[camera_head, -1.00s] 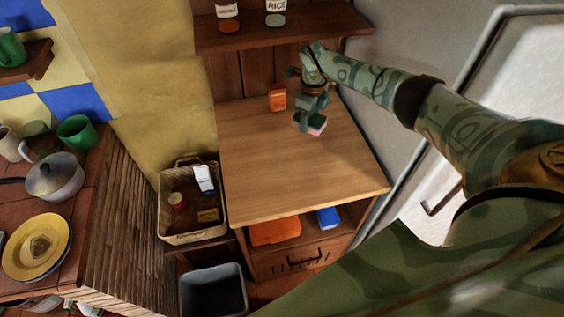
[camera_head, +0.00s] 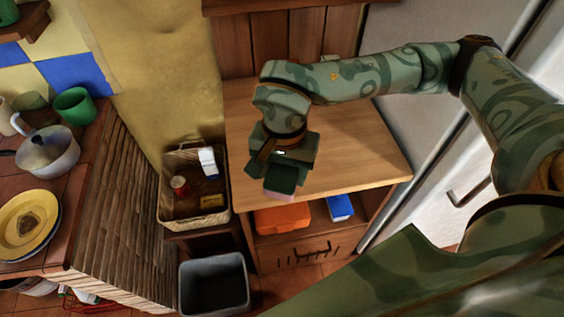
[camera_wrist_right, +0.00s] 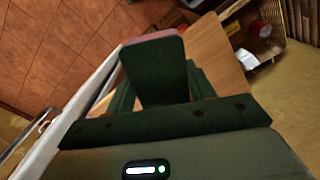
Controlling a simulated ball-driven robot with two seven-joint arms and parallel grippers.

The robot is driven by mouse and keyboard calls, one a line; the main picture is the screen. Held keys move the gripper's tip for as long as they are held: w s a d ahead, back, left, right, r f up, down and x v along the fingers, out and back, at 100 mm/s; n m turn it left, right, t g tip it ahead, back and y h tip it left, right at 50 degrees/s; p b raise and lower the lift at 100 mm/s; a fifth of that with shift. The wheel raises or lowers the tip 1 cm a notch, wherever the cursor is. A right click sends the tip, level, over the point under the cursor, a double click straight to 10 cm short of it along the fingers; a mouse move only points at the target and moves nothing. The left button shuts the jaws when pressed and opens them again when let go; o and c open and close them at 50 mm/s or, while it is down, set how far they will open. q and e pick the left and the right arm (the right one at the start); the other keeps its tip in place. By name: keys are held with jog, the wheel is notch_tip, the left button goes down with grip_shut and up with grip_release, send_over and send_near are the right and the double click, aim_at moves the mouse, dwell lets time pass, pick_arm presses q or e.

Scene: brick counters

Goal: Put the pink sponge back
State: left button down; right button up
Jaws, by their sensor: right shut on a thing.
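My right gripper (camera_head: 281,180) is shut on the pink sponge (camera_head: 278,197). Only a thin pink edge of the sponge shows below the dark green fingers in the head view. A pink edge of the sponge (camera_wrist_right: 150,38) also shows at the far end of the gripper (camera_wrist_right: 157,70) in the right wrist view. The gripper holds it near the front edge of the wooden cabinet top (camera_head: 350,160), seemingly above it; the height is hard to tell. My left gripper is not in view.
Below the cabinet top, an open shelf holds an orange thing (camera_head: 283,219) and a blue thing (camera_head: 340,207). A wicker basket (camera_head: 193,221) with several items stands left of it. A grey bin (camera_head: 213,285) is on the floor. A stove counter with a pot (camera_head: 50,150) is far left.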

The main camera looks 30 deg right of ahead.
jog(key=shift+d+n, duration=0.1)
jog(key=shift+n, duration=0.3)
jog(key=w+d+f+b, duration=0.1)
jog(key=w+d+f, duration=0.1)
jog(key=w+f, duration=0.1)
jog(key=w+d+f+b, duration=0.1)
jog(key=w+d+f, duration=0.1)
jog(key=w, duration=0.3)
jog(key=w+d+f+b, duration=0.1)
jog(key=w+d+f, duration=0.1)
jog(key=w+f, duration=0.2)
jog(key=shift+f, duration=0.25)
jog(key=shift+w+d+f, duration=0.1)
jog(key=shift+w+f, duration=0.1)
jog(key=shift+f, duration=0.05)
jog(key=shift+w+f+b, duration=0.1)
jog(key=shift+f+b, duration=0.45)
jog(key=shift+f, duration=1)
jog(key=shift+f, duration=0.15)
jog(key=o, duration=0.9)
